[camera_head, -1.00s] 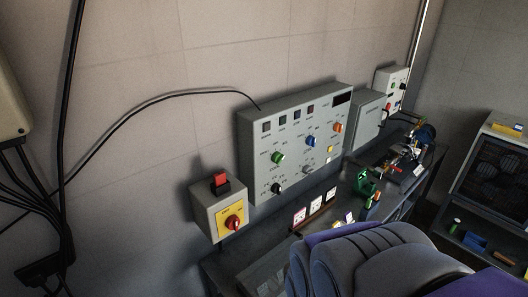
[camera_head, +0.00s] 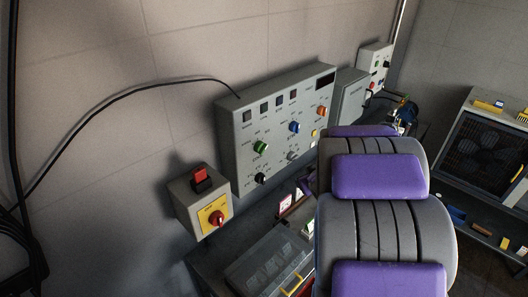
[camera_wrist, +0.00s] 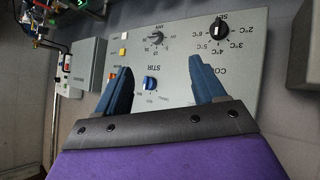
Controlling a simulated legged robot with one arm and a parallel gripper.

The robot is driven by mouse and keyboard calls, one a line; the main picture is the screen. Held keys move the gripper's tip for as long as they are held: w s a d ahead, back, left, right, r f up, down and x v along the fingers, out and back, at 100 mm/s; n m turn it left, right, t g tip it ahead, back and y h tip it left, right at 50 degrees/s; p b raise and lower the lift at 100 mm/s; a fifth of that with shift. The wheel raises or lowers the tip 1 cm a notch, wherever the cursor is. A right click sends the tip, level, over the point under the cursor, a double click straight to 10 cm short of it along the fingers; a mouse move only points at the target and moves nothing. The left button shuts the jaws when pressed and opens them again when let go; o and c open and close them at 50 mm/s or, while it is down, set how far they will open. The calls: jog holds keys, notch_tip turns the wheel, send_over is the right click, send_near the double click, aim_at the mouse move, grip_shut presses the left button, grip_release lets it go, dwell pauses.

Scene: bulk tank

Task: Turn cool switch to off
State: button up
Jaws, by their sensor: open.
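The grey control panel (camera_head: 275,130) is on the wall in the head view. It carries a green knob (camera_head: 260,147), a blue knob (camera_head: 294,127) and an orange knob (camera_head: 322,112) in a row. The wrist view shows the panel (camera_wrist: 180,62) upside down. A label starting "CO" is partly covered by the right finger there, and the green knob is not visible. The blue knob (camera_wrist: 150,83), marked STIR, shows between the fingers. My gripper (camera_wrist: 160,72) is open and empty, facing the panel. Its fingers are hidden in the head view.
A grey box with a red rotary switch on yellow (camera_head: 216,218) stands left of the panel. A black dial (camera_wrist: 218,30) with temperature marks is at the top of the wrist view. A bench with a clear-lidded box (camera_head: 270,265) lies below. A fan unit (camera_head: 490,150) stands at right.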

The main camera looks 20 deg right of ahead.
notch_tip(320, 180, down, 2)
jog(key=w+d+t+y, duration=0.2)
jog(key=w, duration=0.1)
jog(key=t+y, duration=0.6)
jog(key=y, duration=0.1)
send_near(264, 151)
jog(key=x, duration=0.9)
jog(key=shift+w+n+b, duration=0.25)
jog(key=shift+n+b, duration=0.15)
jog(key=shift+a+f, duration=0.1)
jog(key=shift+f, duration=0.05)
jog(key=shift+c, duration=0.5)
jog(key=c, duration=1)
jog(key=shift+o, duration=0.2)
